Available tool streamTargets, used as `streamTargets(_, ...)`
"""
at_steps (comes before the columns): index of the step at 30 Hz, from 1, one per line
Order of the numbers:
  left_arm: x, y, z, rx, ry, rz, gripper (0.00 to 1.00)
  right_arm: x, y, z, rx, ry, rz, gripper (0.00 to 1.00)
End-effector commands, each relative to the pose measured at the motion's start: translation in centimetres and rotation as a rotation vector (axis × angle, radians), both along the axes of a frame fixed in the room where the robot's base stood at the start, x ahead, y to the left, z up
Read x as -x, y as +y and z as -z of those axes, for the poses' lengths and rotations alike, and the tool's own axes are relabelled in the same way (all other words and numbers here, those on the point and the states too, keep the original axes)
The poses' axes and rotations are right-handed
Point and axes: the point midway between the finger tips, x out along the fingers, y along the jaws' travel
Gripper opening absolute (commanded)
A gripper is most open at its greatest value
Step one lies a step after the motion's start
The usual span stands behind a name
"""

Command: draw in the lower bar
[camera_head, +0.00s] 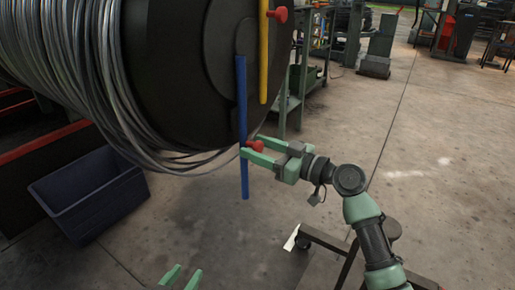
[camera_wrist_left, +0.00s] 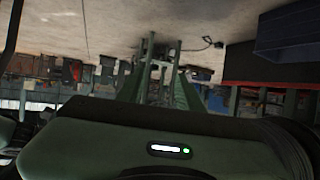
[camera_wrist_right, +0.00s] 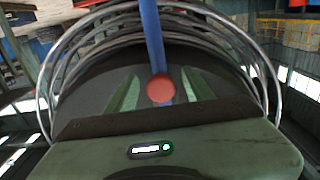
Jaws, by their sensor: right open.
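The lower bar is blue (camera_head: 242,90) and runs nearly upright across the dark drum face (camera_head: 185,60), its lower end hanging below the drum. It carries a red knob (camera_head: 256,146). My right gripper (camera_head: 249,147) is open with its fingers on either side of this knob. In the right wrist view the red knob (camera_wrist_right: 161,88) sits between the two green fingers, apart from both, with the blue bar (camera_wrist_right: 152,35) behind it. My left gripper (camera_head: 183,277) is open and empty at the bottom edge of the head view, away from the bar.
A yellow bar (camera_head: 263,55) with its own red knob (camera_head: 278,15) stands higher on the drum. Grey cable (camera_head: 75,60) is wound on the drum, with loose loops below. A blue bin (camera_head: 90,195) stands on the floor. A green cart (camera_head: 290,95) is behind.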

Motion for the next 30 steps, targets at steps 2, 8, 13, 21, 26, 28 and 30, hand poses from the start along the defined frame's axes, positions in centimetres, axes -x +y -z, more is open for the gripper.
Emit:
streamTargets(2,-0.06,-0.03,-0.08,0.001,-0.005,0.000,0.36,-0.12,0.18,-0.04,0.001,-0.001,0.000,0.52)
streamTargets(8,-0.06,-0.05,-0.09,0.002,-0.006,0.001,0.36,-0.12,0.20,-0.02,0.001,0.000,0.000,0.52)
streamTargets(13,-0.04,-0.06,-0.07,0.002,-0.005,0.001,0.36,-0.11,0.18,0.00,0.001,0.000,0.000,0.07)
streamTargets(21,-0.03,-0.06,-0.04,0.002,-0.003,0.001,0.36,-0.11,0.15,0.02,0.001,0.001,0.000,0.00)
streamTargets(26,-0.02,-0.06,-0.03,0.002,-0.003,0.001,0.36,-0.11,0.14,0.03,0.001,0.001,0.000,0.00)
streamTargets(28,-0.03,-0.05,-0.02,0.002,-0.003,0.001,0.36,-0.11,0.14,0.03,0.002,0.001,0.000,0.00)
streamTargets(30,-0.03,-0.05,-0.03,0.002,-0.003,0.001,0.36,-0.11,0.14,0.04,0.002,0.001,0.001,0.00)
